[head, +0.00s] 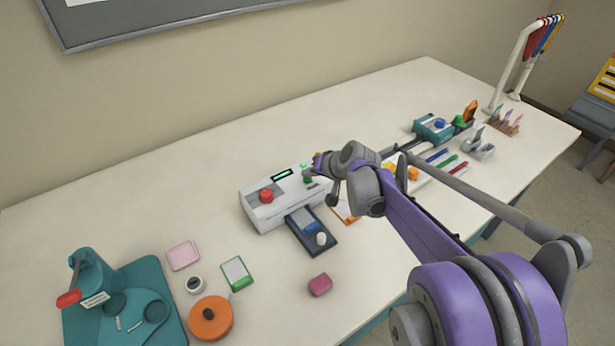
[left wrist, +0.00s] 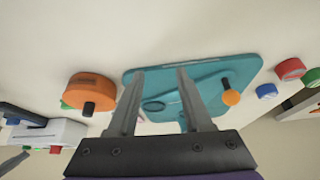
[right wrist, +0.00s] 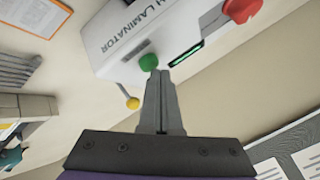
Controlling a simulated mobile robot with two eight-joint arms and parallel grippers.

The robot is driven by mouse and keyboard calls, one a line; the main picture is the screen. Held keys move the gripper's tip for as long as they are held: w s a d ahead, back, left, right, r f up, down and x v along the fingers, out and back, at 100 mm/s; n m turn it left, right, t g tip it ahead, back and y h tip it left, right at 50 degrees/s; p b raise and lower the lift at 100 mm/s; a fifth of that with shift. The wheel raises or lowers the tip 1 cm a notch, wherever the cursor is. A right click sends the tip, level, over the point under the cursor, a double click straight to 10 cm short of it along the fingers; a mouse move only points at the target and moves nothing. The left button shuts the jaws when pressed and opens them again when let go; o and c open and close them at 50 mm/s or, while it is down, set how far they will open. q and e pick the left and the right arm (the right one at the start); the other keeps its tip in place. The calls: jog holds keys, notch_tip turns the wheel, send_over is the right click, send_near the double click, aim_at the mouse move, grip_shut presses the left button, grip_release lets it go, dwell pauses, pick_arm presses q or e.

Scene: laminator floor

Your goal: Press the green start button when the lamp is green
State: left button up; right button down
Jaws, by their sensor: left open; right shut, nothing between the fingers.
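The white laminator (head: 262,214) stands mid-table, with a red button (head: 266,195), a lit display (head: 283,175) and a small bright green lamp (head: 303,165). The green start button (head: 307,180) is at its right end, and it also shows in the right wrist view (right wrist: 148,62). My right gripper (right wrist: 160,72) is shut and empty. Its tips point at the laminator's face just beside the green button; I cannot tell if they touch. My left gripper (left wrist: 160,72) is open and empty, above the teal base (left wrist: 240,68); it is outside the head view.
A dark blue tray (head: 322,243) sticks out in front of the laminator. A yellow knob (right wrist: 132,103) is near my right fingers. An orange round dispenser (head: 211,318) and pink block (head: 320,285) lie nearer. The table's back left is clear.

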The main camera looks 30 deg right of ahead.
aim_at(309, 180)
pick_arm(q)
jog(key=shift+w+r, duration=0.15)
jog(key=shift+r, duration=0.3)
pick_arm(e)
jog(key=shift+r, duration=0.5)
jog(key=shift+w+r+p, duration=0.1)
jog(key=shift+r+p, duration=1.7)
jog(key=shift+r, duration=0.8)
pick_arm(q)
jog(key=r, duration=0.2)
jog(key=w+r, duration=0.1)
jog(key=r, duration=0.1)
jog(key=shift+w, duration=0.2)
pick_arm(e)
jog(key=shift+f, duration=0.1)
pick_arm(q)
jog(key=shift+s, duration=0.1)
pick_arm(e)
jog(key=s+a+f+n+g, duration=0.2)
jog(key=s+a+n, duration=0.1)
jog(key=s+a, duration=0.85)
jog(key=s+a+f+n, duration=0.1)
jog(key=s+f+n, duration=0.1)
jog(key=s, duration=0.5)
jog(key=s+a+f+n+g+h, duration=0.1)
jog(key=s+a+f+n, duration=0.1)
jog(key=s, duration=0.6)
jog(key=shift+s+a+f+h, duration=0.2)
jog(key=shift+s+f+h, duration=0.1)
jog(key=shift+f, duration=0.45)
